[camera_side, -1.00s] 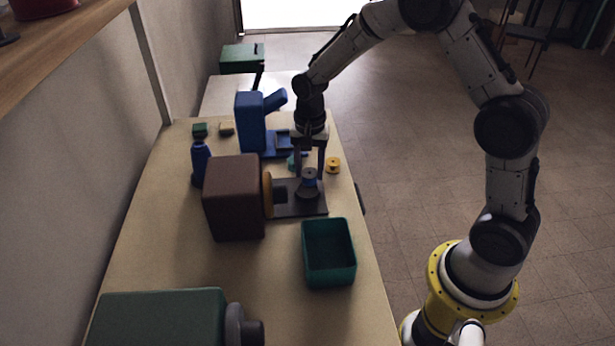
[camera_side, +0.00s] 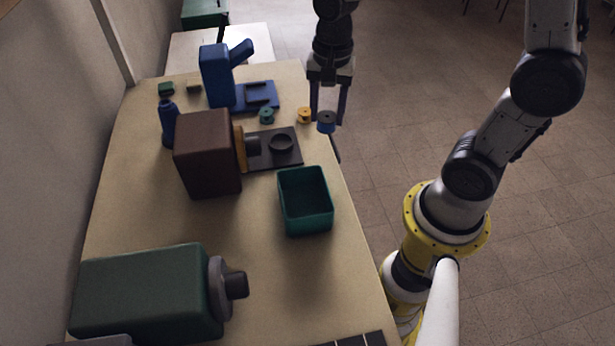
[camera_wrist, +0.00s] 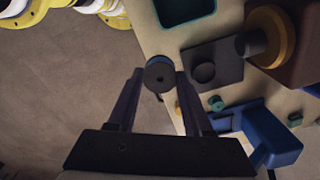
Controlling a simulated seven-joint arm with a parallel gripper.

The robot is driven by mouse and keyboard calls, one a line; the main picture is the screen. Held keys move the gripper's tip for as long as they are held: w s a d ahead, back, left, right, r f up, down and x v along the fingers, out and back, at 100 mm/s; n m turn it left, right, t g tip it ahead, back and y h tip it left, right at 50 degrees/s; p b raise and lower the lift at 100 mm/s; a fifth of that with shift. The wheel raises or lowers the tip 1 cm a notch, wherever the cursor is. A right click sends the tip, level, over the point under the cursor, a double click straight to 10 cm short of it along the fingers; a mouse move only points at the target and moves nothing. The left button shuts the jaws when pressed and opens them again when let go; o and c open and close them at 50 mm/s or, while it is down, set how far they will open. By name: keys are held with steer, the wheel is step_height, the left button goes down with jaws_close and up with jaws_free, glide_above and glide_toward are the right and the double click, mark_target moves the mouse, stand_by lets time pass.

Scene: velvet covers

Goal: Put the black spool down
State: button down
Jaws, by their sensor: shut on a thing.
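The black spool (camera_side: 327,128), dark on top with a blue band, is held between the fingertips of my gripper (camera_side: 327,117). It hangs at the right edge of the table in the side view, apparently above the surface. In the wrist view the spool (camera_wrist: 159,76) sits between the two fingertips of my gripper (camera_wrist: 158,84), roughly upright to the camera. The fingers are shut on its sides. Its underside is hidden.
A yellow spool (camera_side: 304,115) and a teal spool (camera_side: 266,116) stand left of my gripper. A dark plate with a round seat (camera_side: 281,142) lies by the brown machine (camera_side: 208,155). An empty teal bin (camera_side: 305,205) is nearer. A blue machine (camera_side: 216,75) stands behind.

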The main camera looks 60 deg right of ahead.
steer(key=a+f, duration=0.2)
steer(key=a, duration=0.4)
steer(key=n, duration=0.1)
glide_toward(305, 209)
step_height(305, 209, down, 5)
steer(key=shift+w+f, duration=0.15)
steer(key=shift+f, duration=0.1)
steer(key=c, duration=0.6)
jaws_free()
